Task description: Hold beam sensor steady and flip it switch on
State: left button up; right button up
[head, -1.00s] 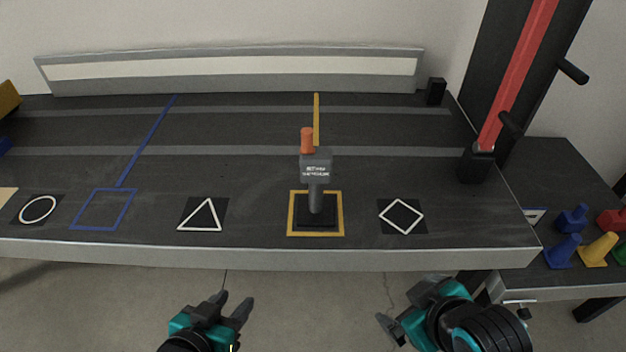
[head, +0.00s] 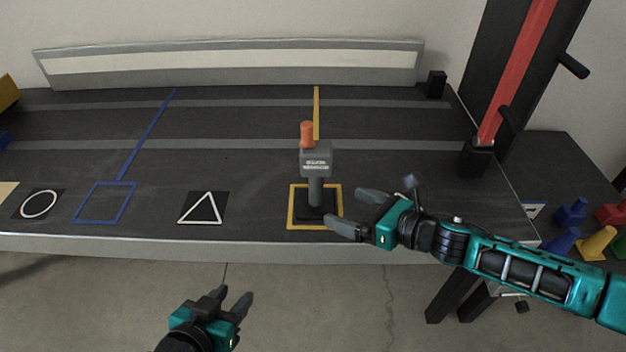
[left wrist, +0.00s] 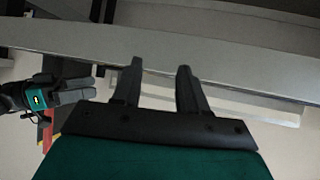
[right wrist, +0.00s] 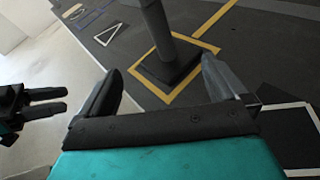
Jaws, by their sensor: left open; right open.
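The beam sensor (head: 316,163) stands upright on the dark table inside a yellow square outline. It has a grey box head with a small label, a grey post and a dark square base. An orange switch (head: 307,133) sticks up from its head. My right gripper (head: 352,212) is open just right of the post, fingers pointing at it, apart from it. In the right wrist view the post (right wrist: 157,28) and base show beyond the open fingers; the head is out of frame. My left gripper (head: 232,300) is open and empty in front of the table, below its edge.
A blue square outline (head: 104,203), a triangle marker (head: 201,208) and a circle marker (head: 39,204) lie flat on the table (head: 250,180). A red-and-black post (head: 515,70) stands at the right.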

aim_at(322, 198)
jog(key=shift+w+d+f+n+g, duration=0.1)
jog(key=shift+w+d+n+g, duration=0.05)
jog(key=shift+d+n, duration=0.3)
jog(key=shift+w+d+f+n+g, duration=0.1)
jog(key=shift+d+n+g, duration=0.1)
jog(key=shift+n, duration=0.35)
jog(key=shift+w+a, duration=0.15)
jog(key=b+x, duration=0.4)
jog(key=x, duration=0.4)
jog(key=shift+a+f, duration=0.1)
jog(key=shift+a, duration=0.15)
jog(key=shift+w+a, duration=0.3)
pick_arm(q)
jog(key=shift+w+d+f+h, duration=0.25)
jog(key=shift+d+f+h, duration=0.15)
jog(key=shift+d+f, duration=0.4)
pick_arm(e)
jog(key=shift+a, duration=0.1)
pick_arm(q)
jog(key=shift+a, duration=0.1)
